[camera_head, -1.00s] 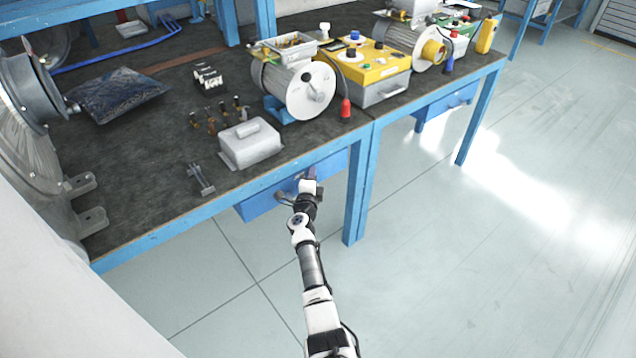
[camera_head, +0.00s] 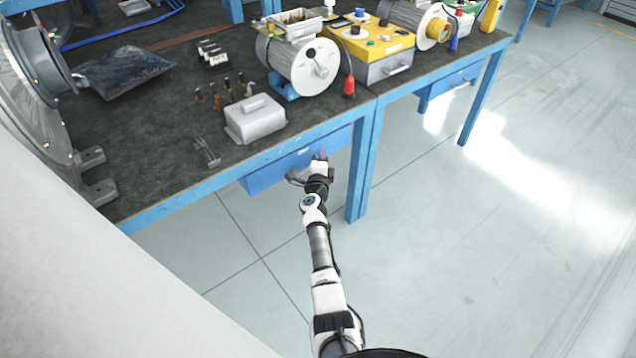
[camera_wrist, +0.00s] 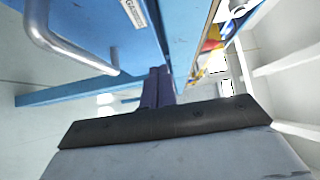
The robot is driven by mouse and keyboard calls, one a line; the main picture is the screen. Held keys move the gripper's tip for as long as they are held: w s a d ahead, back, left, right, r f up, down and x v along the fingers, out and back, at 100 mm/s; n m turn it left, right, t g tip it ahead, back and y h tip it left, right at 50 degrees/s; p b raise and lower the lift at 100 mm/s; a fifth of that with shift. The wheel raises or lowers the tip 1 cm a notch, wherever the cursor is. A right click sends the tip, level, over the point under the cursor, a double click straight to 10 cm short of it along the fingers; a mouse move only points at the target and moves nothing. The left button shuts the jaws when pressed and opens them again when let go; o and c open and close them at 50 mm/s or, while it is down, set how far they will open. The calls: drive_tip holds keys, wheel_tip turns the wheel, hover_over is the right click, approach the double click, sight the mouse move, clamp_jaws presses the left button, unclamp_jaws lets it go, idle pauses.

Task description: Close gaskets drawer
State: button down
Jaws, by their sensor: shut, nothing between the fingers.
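The blue drawer (camera_head: 268,179) hangs under the front edge of the bench. In the wrist view its front shows at upper left, with a bent metal handle (camera_wrist: 80,52) and a partly cut-off white label (camera_wrist: 133,13) beginning "GA". My gripper (camera_head: 320,157) is at the right part of the drawer front in the head view and hides some of it. In the wrist view the dark fingers (camera_wrist: 158,86) are together and empty, to the right of the handle and apart from it. I cannot tell whether the fingertips touch the drawer, or how far out it stands.
A blue bench leg (camera_head: 364,165) stands just right of my gripper. A second blue drawer (camera_head: 447,86) is farther right. The floor in front is clear.

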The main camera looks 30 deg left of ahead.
drive_tip(key=p+v, duration=0.2)
drive_tip(key=v, duration=0.8)
drive_tip(key=shift+p, duration=0.3)
drive_tip(key=shift+w+d, duration=0.1)
drive_tip(key=shift+d, duration=0.05)
